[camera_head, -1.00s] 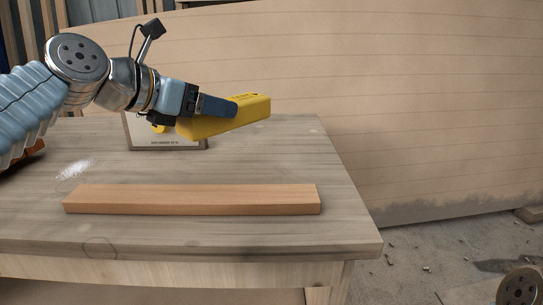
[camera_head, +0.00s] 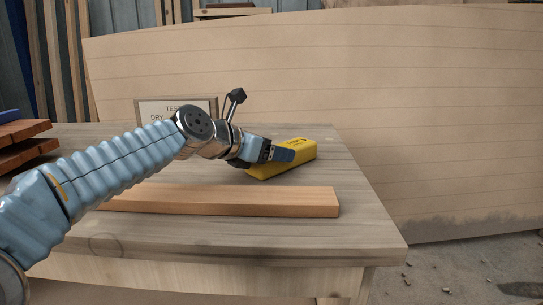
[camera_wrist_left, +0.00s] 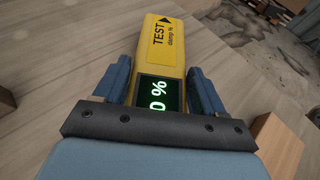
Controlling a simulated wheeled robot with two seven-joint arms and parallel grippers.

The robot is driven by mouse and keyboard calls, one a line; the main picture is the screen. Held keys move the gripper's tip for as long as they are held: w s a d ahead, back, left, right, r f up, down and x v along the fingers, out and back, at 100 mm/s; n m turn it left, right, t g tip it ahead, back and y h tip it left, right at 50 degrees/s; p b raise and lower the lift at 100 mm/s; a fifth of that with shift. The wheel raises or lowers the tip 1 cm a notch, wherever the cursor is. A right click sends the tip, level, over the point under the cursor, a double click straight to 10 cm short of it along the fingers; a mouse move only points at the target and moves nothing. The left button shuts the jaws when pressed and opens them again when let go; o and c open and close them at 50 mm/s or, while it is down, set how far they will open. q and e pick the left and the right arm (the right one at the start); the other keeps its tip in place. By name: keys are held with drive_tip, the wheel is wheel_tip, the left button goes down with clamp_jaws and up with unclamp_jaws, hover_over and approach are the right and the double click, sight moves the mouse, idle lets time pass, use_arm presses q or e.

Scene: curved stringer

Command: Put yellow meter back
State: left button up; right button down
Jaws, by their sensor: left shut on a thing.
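The yellow meter (camera_head: 302,154) is a long yellow block near the right side of the workbench, behind the plank. My left gripper (camera_head: 284,155) is shut on it, with dark blue fingers along its sides. In the left wrist view the meter (camera_wrist_left: 168,45) lies between the two fingers of the left gripper (camera_wrist_left: 163,88). It shows "TEST damp %" and a screen reading "0 %". The meter is at or just above the bench top; I cannot tell if it touches. My right gripper is not in view.
A wooden plank (camera_head: 230,202) lies along the front of the bench (camera_head: 360,225). A framed sign (camera_head: 150,108) stands behind my left arm, partly hidden. Reddish-brown boards (camera_head: 22,138) are stacked at the left. A large curved wooden panel (camera_head: 430,110) rises behind the bench.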

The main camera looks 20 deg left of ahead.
use_arm(q)
drive_tip(key=shift+r, duration=0.15)
drive_tip(key=o, duration=1.4)
drive_tip(key=shift+s+a+r, duration=0.1)
drive_tip(key=shift+s+a, duration=0.05)
drive_tip(key=shift+s, duration=0.1)
drive_tip(key=p+v, duration=0.1)
drive_tip(key=v, duration=1)
drive_tip(key=shift+s, duration=0.2)
